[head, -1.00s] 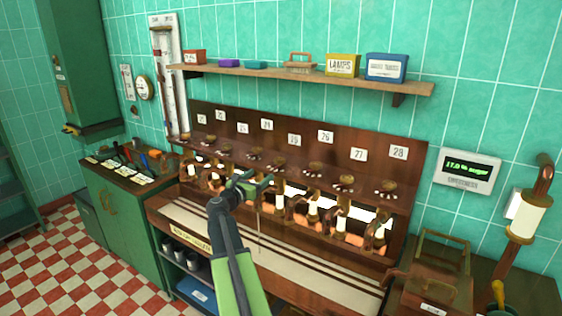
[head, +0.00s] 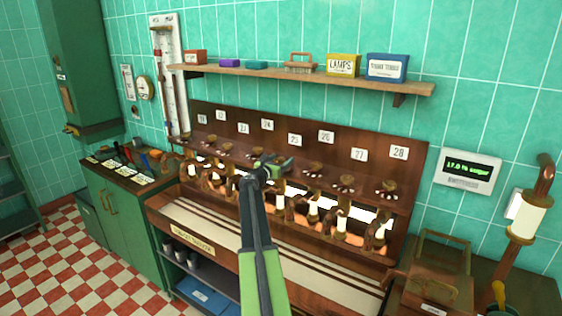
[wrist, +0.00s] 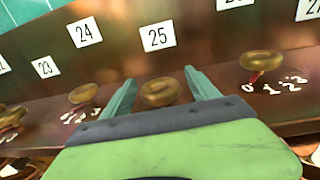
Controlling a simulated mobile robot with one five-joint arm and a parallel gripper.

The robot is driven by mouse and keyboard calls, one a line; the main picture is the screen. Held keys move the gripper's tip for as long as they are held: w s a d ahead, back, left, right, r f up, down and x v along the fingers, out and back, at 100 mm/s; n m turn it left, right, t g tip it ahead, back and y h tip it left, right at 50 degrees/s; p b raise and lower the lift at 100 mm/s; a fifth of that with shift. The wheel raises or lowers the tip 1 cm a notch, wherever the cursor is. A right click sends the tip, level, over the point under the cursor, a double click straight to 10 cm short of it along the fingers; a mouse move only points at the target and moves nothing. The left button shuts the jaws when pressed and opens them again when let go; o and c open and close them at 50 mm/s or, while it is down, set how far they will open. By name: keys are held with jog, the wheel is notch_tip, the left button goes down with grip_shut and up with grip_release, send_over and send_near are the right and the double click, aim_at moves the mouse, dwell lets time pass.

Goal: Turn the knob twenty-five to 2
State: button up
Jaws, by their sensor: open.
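Knob twenty-five (wrist: 160,92) is a round brass knob below the white label 25 (wrist: 158,36), which also shows in the head view (head: 295,139). In the wrist view it sits between the two green fingers of my gripper (wrist: 160,77). The fingers are open, one on each side, with a gap visible to the knob. The dial figures of this knob are hidden behind my gripper, so its setting cannot be read. In the head view my gripper (head: 274,165) is at the panel and covers this knob.
Neighbouring knobs stand close on both sides: knob 24 (wrist: 83,93) to the left and knob 26 (wrist: 262,60) to the right, the latter with figures 0 to 3 below it. A display (head: 468,170) reads 17.0 % sugar.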

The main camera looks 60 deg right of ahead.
jog(key=c, duration=1.3)
jog(key=shift+s+a+n+t, duration=0.15)
jog(key=shift+n+t, duration=0.65)
jog(key=shift+t, duration=0.4)
jog(key=shift+c, duration=0.2)
jog(key=shift+w+n+t+y, duration=0.15)
jog(key=shift+n+t+y, duration=0.3)
jog(key=shift+n+t, duration=0.5)
jog(key=shift+w+n+t+y, duration=0.1)
jog(key=shift+n+t+y, duration=0.4)
jog(key=shift+t, duration=0.75)
jog(key=o, duration=1.3)
jog(key=shift+o, duration=0.2)
